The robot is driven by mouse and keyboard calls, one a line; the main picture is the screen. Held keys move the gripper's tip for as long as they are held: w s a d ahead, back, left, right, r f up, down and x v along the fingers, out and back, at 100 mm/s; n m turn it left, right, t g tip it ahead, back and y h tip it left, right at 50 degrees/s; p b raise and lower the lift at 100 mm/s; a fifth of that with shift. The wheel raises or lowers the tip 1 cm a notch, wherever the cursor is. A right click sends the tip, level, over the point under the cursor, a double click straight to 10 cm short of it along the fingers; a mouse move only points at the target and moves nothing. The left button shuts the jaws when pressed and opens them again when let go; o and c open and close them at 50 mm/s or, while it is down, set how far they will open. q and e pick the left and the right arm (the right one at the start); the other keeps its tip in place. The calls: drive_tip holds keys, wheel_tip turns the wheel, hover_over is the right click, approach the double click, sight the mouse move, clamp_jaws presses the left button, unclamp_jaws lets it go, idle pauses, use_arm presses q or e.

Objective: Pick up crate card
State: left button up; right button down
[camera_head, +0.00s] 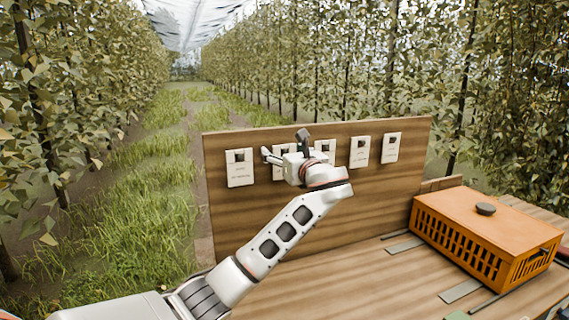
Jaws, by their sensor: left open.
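Several white cards hang in a row on the upright wooden board. The leftmost card (240,175) and the two right ones, the fourth card (360,155) and the rightmost card (392,150), show clearly, each with a dark square and small print I cannot read. The second card (279,172) and the middle card (326,147) are partly hidden by my left gripper (284,145). That gripper is open, fingers spread, in front of the second card. I cannot tell whether it touches the card. My right gripper is not in view.
The wooden board (390,205) stands at the back of a wooden table (350,285). An orange slatted crate (480,235) with a dark knob (485,209) on top stands at the right. Flat grey strips lie beside it. Leafy tree rows and a grass path lie behind.

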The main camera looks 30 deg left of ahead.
use_arm(q)
drive_tip(key=c, duration=1)
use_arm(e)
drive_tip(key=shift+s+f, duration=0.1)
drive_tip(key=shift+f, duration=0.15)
use_arm(q)
drive_tip(key=shift+d+r, duration=0.1)
drive_tip(key=shift+r, duration=0.2)
drive_tip(key=b+v, duration=0.1)
drive_tip(key=v, duration=1.7)
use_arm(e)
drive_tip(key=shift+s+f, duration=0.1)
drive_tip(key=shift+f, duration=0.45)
